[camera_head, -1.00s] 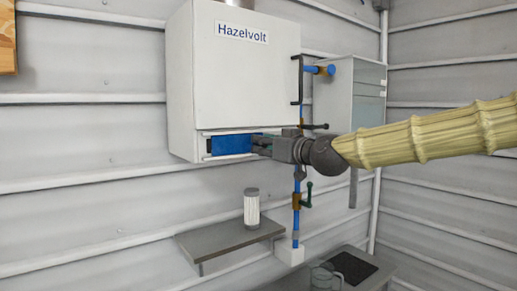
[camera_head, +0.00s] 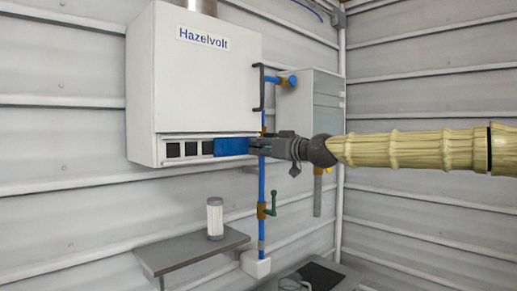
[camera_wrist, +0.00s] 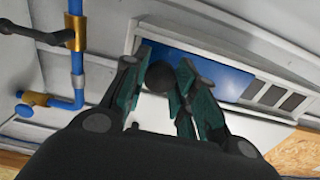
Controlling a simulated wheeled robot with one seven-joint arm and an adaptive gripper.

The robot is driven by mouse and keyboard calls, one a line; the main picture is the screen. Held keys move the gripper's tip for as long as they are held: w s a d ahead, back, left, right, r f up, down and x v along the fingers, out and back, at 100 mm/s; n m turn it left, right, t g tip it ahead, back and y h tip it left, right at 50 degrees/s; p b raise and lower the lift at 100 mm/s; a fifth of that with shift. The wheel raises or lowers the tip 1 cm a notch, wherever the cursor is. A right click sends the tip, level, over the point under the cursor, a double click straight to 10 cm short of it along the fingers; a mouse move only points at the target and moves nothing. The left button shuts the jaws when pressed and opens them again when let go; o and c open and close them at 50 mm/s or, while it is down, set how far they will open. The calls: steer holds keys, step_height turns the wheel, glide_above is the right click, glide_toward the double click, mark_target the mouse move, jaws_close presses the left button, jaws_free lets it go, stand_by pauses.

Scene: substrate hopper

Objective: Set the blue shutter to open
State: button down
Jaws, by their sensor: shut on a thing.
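The blue shutter (camera_head: 230,146) sits in a slot along the bottom of the white Hazelvolt box (camera_head: 200,75). It covers the right part of the slot, and several dark openings (camera_head: 190,149) show uncovered to its left. In the wrist view the blue shutter (camera_wrist: 210,70) lies behind my fingers, with dark openings beside it. My gripper (camera_head: 255,146) is at the shutter's right end. In the wrist view my gripper (camera_wrist: 160,85) has its fingers closed around a dark round knob (camera_wrist: 160,77) at the shutter.
A blue pipe (camera_head: 262,185) with a green-handled valve (camera_head: 271,203) runs down just below my gripper. A grey shelf (camera_head: 190,250) holds a white filter cylinder (camera_head: 215,218). A grey cabinet (camera_head: 318,110) hangs to the right. The space below the box's left side is clear.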

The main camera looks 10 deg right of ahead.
steer(key=c, duration=1.3)
jaws_free()
steer(key=shift+w+d+r, duration=0.1)
steer(key=shift+d, duration=0.15)
steer(key=shift+o, duration=1)
steer(key=shift+w+d, duration=0.1)
steer(key=shift+d, duration=0.05)
steer(key=shift+s, duration=0.2)
steer(key=v, duration=1.1)
steer(key=shift+s+d, duration=0.2)
steer(key=shift+s, duration=0.05)
